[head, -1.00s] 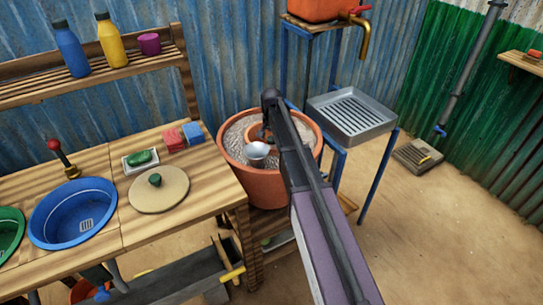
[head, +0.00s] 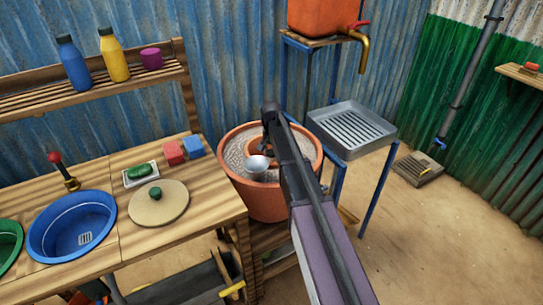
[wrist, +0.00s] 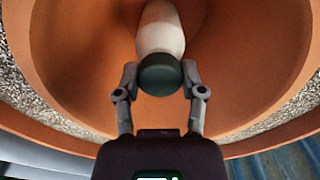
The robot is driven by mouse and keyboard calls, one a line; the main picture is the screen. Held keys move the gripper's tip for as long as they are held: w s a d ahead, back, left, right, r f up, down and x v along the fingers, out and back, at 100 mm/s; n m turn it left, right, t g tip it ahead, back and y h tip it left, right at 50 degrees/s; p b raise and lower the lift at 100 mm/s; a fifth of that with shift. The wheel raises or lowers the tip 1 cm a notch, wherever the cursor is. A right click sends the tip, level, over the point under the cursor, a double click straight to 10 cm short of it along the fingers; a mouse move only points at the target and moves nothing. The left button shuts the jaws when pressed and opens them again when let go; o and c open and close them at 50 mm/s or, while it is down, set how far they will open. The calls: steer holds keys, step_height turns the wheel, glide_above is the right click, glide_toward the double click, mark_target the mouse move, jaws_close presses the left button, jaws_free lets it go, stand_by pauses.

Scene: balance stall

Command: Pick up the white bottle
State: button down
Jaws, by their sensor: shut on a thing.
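The white bottle (wrist: 161,28) with a dark green cap (wrist: 160,75) shows in the wrist view, inside the inner clay pot (wrist: 75,65). My gripper (wrist: 160,80) has one finger on each side of the cap and is shut on the bottle at its cap end. In the head view my arm reaches over the large clay pot (head: 258,205), which has a ring of grey sand (head: 236,152) around the inner pot. The bottle and my fingertips cannot be made out there.
A wooden counter (head: 200,205) with a blue basin (head: 52,225) and a round lid (head: 158,205) stands left of the pot. A grey slatted tray (head: 352,130) on a blue stand is close on the right. Open floor (head: 430,240) lies at the right front.

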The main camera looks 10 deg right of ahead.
steer(key=shift+r+p, duration=4.8)
steer(key=shift+r, duration=0.1)
